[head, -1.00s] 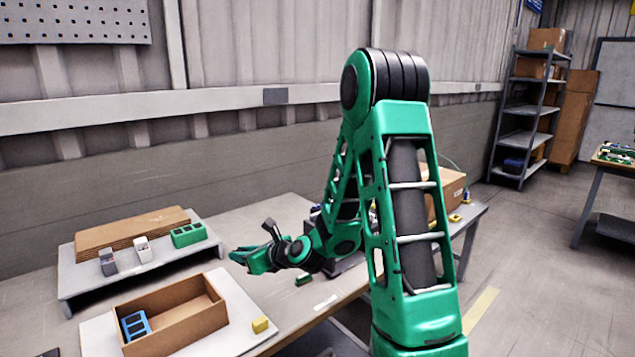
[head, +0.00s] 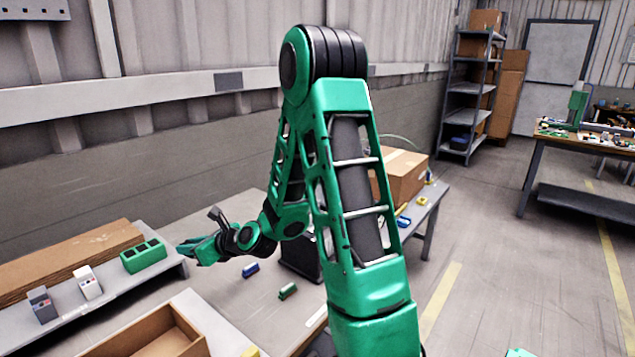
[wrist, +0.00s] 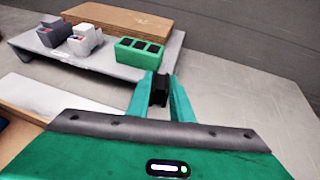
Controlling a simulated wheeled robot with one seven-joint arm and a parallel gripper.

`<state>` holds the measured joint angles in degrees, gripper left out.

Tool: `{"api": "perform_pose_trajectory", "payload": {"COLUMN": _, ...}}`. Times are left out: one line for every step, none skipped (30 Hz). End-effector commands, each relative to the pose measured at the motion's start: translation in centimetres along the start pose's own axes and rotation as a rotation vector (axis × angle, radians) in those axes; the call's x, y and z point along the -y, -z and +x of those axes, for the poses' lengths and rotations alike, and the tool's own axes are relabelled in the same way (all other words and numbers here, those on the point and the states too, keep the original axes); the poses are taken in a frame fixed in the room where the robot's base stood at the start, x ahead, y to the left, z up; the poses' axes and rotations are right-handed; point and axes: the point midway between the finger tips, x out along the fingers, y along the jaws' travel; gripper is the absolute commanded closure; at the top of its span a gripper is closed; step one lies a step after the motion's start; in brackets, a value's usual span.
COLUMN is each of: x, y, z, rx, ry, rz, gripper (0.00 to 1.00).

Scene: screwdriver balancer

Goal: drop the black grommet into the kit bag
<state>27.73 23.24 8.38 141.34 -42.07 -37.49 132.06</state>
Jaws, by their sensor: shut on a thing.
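My gripper (head: 197,248) is at the end of the green arm, above the workbench and to the right of the raised shelf in the head view. In the wrist view its two green fingers (wrist: 159,98) are shut on the black grommet (wrist: 160,88), a small dark piece between the fingertips. The grommet is not clear in the head view. I cannot make out a kit bag in either view.
A raised grey shelf (head: 122,292) holds a green three-slot block (head: 143,257), two small devices and flat cardboard. An open cardboard box (head: 165,335) is at bottom left. Small blue (head: 250,269) and green (head: 288,291) pieces lie on the bench (head: 225,290). A closed carton (head: 402,175) stands behind my arm.

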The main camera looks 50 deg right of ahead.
Motion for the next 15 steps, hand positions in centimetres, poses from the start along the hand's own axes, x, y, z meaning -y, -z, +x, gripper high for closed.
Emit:
{"api": "perform_pose_trajectory", "payload": {"x": -0.3, "y": -0.1, "z": 0.1, "rx": 0.001, "ry": -0.004, "rz": -0.002, "gripper": 1.0}}
{"api": "perform_pose_trajectory", "payload": {"x": -0.3, "y": -0.1, "z": 0.1, "rx": 0.001, "ry": -0.004, "rz": -0.002, "gripper": 1.0}}
{"api": "perform_pose_trajectory", "payload": {"x": -0.2, "y": -0.1, "z": 0.1, "rx": 0.001, "ry": -0.003, "rz": -0.002, "gripper": 1.0}}
{"api": "perform_pose_trajectory", "payload": {"x": 0.0, "y": -0.2, "z": 0.0, "rx": 0.001, "ry": -0.001, "rz": 0.0, "gripper": 1.0}}
{"api": "perform_pose_trajectory", "payload": {"x": 0.4, "y": -0.3, "z": -0.1, "rx": 0.001, "ry": 0.002, "rz": 0.002, "gripper": 1.0}}
{"api": "perform_pose_trajectory", "payload": {"x": 1.1, "y": -0.4, "z": -0.3, "rx": 0.002, "ry": 0.009, "rz": 0.005, "gripper": 1.0}}
{"api": "perform_pose_trajectory", "payload": {"x": 1.9, "y": -0.6, "z": -0.6, "rx": 0.003, "ry": 0.017, "rz": 0.01, "gripper": 1.0}}
{"api": "perform_pose_trajectory", "payload": {"x": 2.8, "y": -0.7, "z": -0.9, "rx": 0.004, "ry": 0.023, "rz": 0.015, "gripper": 1.0}}
{"api": "perform_pose_trajectory", "payload": {"x": 4.2, "y": -0.9, "z": -1.5, "rx": 0.004, "ry": 0.036, "rz": 0.023, "gripper": 1.0}}
{"api": "perform_pose_trajectory", "payload": {"x": 5.3, "y": -1.0, "z": -2.0, "rx": 0.004, "ry": 0.045, "rz": 0.029, "gripper": 1.0}}
{"api": "perform_pose_trajectory", "payload": {"x": 6.5, "y": -1.2, "z": -2.5, "rx": 0.006, "ry": 0.056, "rz": 0.037, "gripper": 1.0}}
{"api": "perform_pose_trajectory", "payload": {"x": 8.4, "y": -1.4, "z": -3.5, "rx": 0.007, "ry": 0.072, "rz": 0.046, "gripper": 1.0}}
{"api": "perform_pose_trajectory", "payload": {"x": 9.7, "y": -1.6, "z": -4.2, "rx": 0.008, "ry": 0.083, "rz": 0.053, "gripper": 1.0}}
{"api": "perform_pose_trajectory", "payload": {"x": 11.0, "y": -1.7, "z": -5.0, "rx": 0.008, "ry": 0.093, "rz": 0.059, "gripper": 1.0}}
{"api": "perform_pose_trajectory", "payload": {"x": 12.7, "y": -1.9, "z": -6.2, "rx": 0.009, "ry": 0.108, "rz": 0.068, "gripper": 1.0}}
